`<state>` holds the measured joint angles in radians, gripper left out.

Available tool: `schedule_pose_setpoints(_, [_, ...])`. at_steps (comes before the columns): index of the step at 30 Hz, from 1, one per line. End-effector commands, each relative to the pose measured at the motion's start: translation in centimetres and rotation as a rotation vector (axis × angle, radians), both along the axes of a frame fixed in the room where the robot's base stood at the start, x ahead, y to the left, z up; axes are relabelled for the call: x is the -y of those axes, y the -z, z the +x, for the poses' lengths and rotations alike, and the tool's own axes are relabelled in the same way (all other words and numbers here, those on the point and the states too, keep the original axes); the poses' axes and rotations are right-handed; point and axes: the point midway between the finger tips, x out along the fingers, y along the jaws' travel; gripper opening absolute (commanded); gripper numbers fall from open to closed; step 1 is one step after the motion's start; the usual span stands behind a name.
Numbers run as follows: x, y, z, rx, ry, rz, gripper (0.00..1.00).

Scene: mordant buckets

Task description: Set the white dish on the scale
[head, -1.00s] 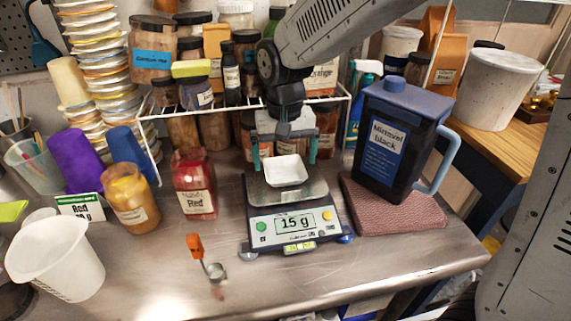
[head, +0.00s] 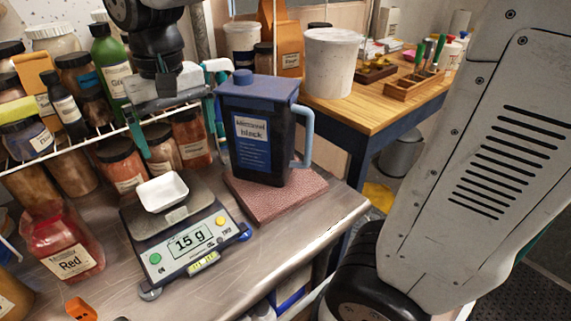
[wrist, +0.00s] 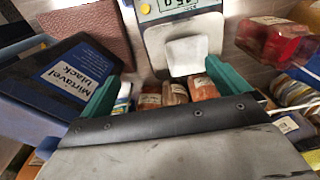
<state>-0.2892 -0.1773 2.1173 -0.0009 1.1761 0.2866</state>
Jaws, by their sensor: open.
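The white dish (head: 163,191) sits upright on the pan of the scale (head: 150,220). It lies towards the back of the pan, and the display reads 15 g. In the wrist view the dish (wrist: 187,55) rests on the metal plate of the scale (wrist: 160,50). My gripper (head: 179,136) is open, with its two green fingers spread wide apart. It is empty, above and behind the dish and clear of it. The wrist view shows my gripper (wrist: 160,85) with nothing between its fingers.
A dark Mixtravel black jug (head: 262,130) stands on a red-brown mat (head: 275,205) right of the scale. A red jar (head: 62,240) stands left. A wire shelf (head: 75,145) with jars is behind. The bench's front right edge is clear.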

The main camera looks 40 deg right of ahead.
Motion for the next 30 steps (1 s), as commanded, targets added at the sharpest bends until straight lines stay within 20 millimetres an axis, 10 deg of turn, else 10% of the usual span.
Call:
schedule_pose_setpoints(6, [7.2,-0.2,-9.7,0.051,0.011,0.002,1.0])
schedule_pose_setpoints(13, [10.4,2.0,-16.7,0.084,0.01,-0.006,1.0])
schedule_pose_setpoints(30, [11.1,3.0,-18.5,0.09,0.005,-0.01,1.0])
